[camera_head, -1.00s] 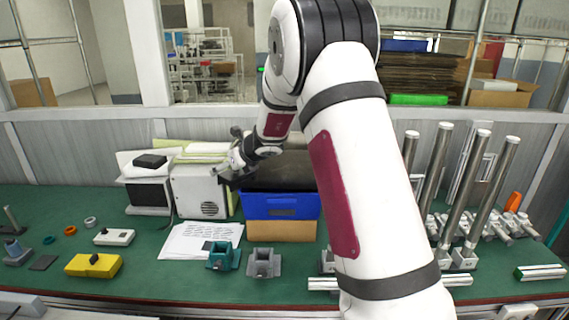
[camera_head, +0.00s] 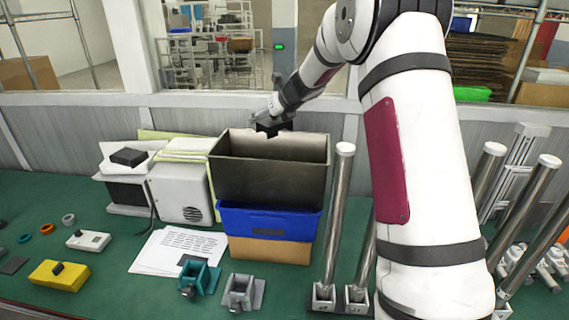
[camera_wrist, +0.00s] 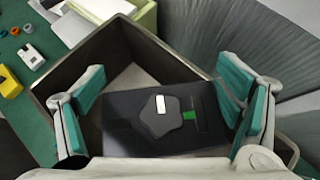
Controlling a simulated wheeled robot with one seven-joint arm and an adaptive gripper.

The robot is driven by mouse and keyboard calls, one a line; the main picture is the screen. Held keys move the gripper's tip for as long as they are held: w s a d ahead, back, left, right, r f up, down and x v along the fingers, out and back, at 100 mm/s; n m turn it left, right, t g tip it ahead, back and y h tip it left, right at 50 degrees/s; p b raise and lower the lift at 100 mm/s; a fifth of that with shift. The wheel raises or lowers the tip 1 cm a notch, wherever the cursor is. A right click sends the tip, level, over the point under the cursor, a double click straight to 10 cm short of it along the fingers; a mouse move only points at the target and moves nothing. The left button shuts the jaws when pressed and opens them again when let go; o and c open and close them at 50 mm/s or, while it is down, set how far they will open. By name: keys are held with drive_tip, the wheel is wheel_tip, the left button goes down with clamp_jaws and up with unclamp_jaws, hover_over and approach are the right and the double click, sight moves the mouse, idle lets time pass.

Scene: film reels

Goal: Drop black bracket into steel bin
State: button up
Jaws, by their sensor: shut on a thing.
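The steel bin (camera_head: 266,180) is a dark, open-topped metal box on top of a blue bin. My gripper (camera_head: 272,122) is above its far side, near the back rim. It is shut on the black bracket (camera_head: 268,130), which hangs at the fingers as a small dark piece. In the wrist view, the black bracket (camera_wrist: 125,118) sits between the teal finger pads of my gripper (camera_wrist: 160,112). The steel bin's wall (camera_wrist: 75,65) and pale inside show around and behind the bracket, which hides part of the bin floor.
The blue bin (camera_head: 268,222) rests on a tan box (camera_head: 268,250). A white speaker-like box (camera_head: 182,195) stands left, and metal posts (camera_head: 338,215) stand right. A teal holder (camera_head: 198,278) and grey holder (camera_head: 240,292) lie in front. The grey wall is close behind.

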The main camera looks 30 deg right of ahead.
drive_tip(key=shift+w+d+f+b, duration=0.1)
drive_tip(key=shift+d+f, duration=0.05)
drive_tip(key=shift+f, duration=0.85)
drive_tip(key=shift+w+d+f+b, duration=0.1)
drive_tip(key=shift+f+b, duration=0.05)
drive_tip(key=shift+f, duration=0.8)
drive_tip(key=shift+w+d+f+b, duration=0.1)
drive_tip(key=shift+d+f, duration=0.05)
drive_tip(key=shift+f, duration=0.85)
drive_tip(key=o, duration=1.6)
drive_tip(key=shift+c, duration=0.2)
drive_tip(key=shift+s, duration=0.1)
drive_tip(key=v, duration=1.2)
drive_tip(key=shift+a, duration=0.1)
